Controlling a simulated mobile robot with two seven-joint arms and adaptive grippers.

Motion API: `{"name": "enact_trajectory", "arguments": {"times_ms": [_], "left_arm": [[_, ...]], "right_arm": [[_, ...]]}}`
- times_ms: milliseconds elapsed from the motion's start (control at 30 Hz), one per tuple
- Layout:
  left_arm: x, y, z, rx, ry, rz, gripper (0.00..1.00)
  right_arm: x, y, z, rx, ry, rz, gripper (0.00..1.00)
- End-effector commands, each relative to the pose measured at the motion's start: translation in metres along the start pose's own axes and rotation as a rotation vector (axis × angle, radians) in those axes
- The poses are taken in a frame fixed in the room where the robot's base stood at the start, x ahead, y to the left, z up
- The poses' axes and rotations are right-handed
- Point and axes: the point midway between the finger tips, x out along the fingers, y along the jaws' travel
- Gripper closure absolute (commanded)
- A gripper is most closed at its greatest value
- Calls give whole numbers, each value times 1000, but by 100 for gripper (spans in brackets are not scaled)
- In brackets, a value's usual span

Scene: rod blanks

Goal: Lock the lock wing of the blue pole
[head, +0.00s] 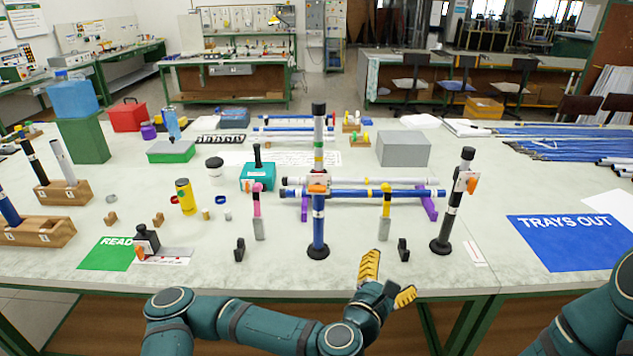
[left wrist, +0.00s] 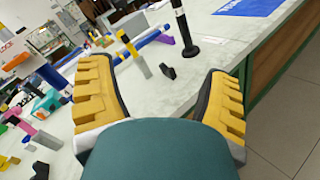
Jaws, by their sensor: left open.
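The blue pole (head: 318,232) stands upright on a round black base near the table's front middle. An orange wing (head: 318,188) is on it near the level of the horizontal blue rod (head: 365,193); its exact lock position is too small to tell. My left gripper (head: 388,281) is open and empty, in front of the table edge, right of the pole and apart from it. In the left wrist view its two yellow-padded fingers (left wrist: 161,98) are spread wide, and a blue upright piece (left wrist: 49,76), likely the pole, shows left of them. My right gripper is out of view.
A black pole (head: 451,212) with an orange-and-white fitting stands right. Pink (head: 257,205) and yellow (head: 386,205) upright pieces flank the blue pole. Small black blocks (head: 239,249) (head: 403,249) stand near the front edge. A blue "TRAYS OUT" mat (head: 572,243) lies right.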

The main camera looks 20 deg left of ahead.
Motion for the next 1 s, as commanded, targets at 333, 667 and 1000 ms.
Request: {"name": "enact_trajectory", "arguments": {"times_ms": [333,667,1000], "left_arm": [[-21,172,-27,-519,117,499,22],[4,195,-39,-542,122,529,22],[62,223,-54,-541,121,525,22]], "right_arm": [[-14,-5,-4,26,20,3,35],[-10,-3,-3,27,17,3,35],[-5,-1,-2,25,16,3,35]]}}
